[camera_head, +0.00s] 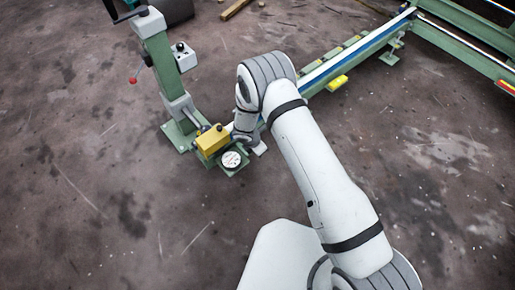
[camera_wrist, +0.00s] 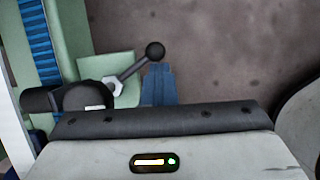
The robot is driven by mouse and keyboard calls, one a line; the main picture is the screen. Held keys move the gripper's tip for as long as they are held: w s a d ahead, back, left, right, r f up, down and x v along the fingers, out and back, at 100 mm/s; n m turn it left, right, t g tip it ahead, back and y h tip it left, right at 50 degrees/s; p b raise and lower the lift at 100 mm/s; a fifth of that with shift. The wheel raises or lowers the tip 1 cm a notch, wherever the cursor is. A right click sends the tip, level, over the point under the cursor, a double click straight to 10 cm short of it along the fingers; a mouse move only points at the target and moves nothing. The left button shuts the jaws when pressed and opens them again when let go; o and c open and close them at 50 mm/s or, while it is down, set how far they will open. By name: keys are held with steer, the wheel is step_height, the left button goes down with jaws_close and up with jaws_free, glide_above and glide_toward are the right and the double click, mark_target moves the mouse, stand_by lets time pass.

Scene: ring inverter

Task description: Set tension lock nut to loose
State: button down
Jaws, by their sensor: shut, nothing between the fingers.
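In the wrist view a lever with a black ball knob (camera_wrist: 155,50) runs down-left to a pale hex nut (camera_wrist: 115,88), which looks like the tension lock nut. The nut sits against a light green block (camera_wrist: 108,66). My gripper (camera_wrist: 158,72) shows as two blue fingers side by side, shut and empty. They are just right of the nut and below the knob in the picture; whether they touch the lever I cannot tell. In the head view my wrist covers this spot, and the nut and fingers are hidden.
A yellow box (camera_head: 212,140) and a white round dial (camera_head: 231,160) sit beside my wrist. A green post with a crank (camera_head: 160,60) stands behind. A long green rail (camera_head: 355,50) runs up right. In the wrist view, dark round parts (camera_wrist: 88,96) lie left of the nut.

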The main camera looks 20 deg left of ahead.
steer(key=p+v, duration=0.6)
steer(key=v, duration=0.4)
steer(key=shift+s+d, duration=0.1)
steer(key=shift+s, duration=0.05)
stand_by(0.4)
